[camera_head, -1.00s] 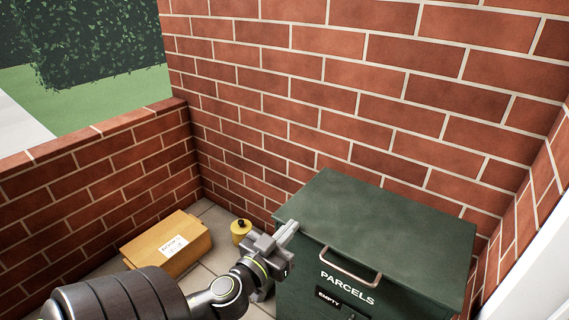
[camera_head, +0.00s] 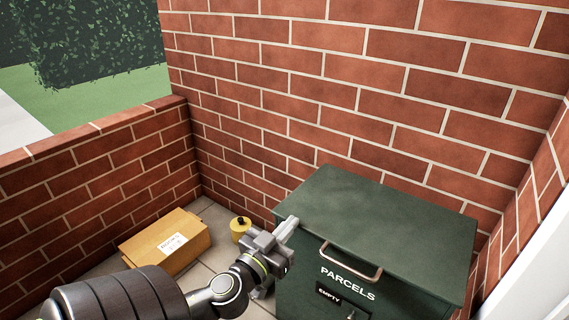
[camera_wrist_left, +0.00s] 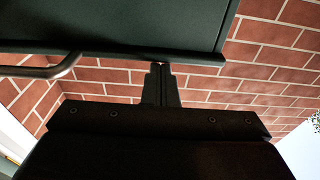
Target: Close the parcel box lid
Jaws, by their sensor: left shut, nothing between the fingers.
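The dark green parcel box (camera_head: 318,284) has "PARCELS" and an "EMPTY" tag on its front. Its lid (camera_head: 390,215) lies flat over the top, with no gap that I can see at the front edge. A metal handle (camera_head: 350,268) sits at the front of the lid. My left gripper (camera_head: 288,226) is shut and empty at the lid's front left corner; I cannot tell if it touches. In the left wrist view its shut fingers (camera_wrist_left: 161,84) point at the edge of the lid (camera_wrist_left: 150,28). My right gripper is not in view.
A cardboard parcel (camera_head: 165,243) with a white label lies on the paved floor at the left. A small yellow object (camera_head: 240,230) stands between it and the box. Brick walls (camera_head: 370,95) close off the back, left and right. A white frame (camera_head: 530,270) stands at the right.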

